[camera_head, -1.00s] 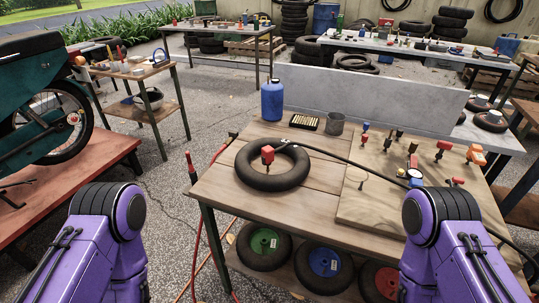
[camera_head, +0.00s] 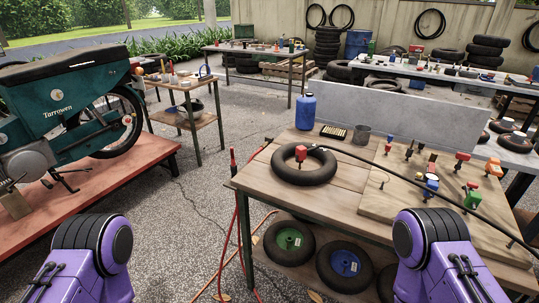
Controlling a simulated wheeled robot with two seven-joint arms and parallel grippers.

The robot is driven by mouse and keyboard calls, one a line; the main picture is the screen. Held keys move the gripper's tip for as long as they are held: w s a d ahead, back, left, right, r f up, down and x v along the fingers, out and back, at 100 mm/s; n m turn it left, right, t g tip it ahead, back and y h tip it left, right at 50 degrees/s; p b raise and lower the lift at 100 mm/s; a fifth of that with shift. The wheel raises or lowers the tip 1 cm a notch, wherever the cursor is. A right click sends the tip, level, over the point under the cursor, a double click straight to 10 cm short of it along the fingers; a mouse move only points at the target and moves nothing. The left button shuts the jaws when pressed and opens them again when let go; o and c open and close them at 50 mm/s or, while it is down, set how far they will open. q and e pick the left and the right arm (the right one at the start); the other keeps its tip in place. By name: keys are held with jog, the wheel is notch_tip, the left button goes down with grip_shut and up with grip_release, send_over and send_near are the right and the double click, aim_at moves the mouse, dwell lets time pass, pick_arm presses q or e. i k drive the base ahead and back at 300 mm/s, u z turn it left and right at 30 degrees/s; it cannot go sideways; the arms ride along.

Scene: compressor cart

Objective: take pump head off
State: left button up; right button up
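A black hose (camera_head: 400,174) runs from near the tube's far side across the bench to the right. Only purple links of my two arms show at the bottom left and bottom right. Neither gripper is in view, and both arms are short of the tube in the picture.
A board with several coloured fittings (camera_head: 400,195) is on the right. A red hose (camera_head: 236,220) hangs at the bench's left end. A green motorcycle (camera_head: 70,100) stands left.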

aim_at(301, 152)
jog(key=u, duration=1)
jog(key=i, duration=1.15)
jog(key=z, duration=0.3)
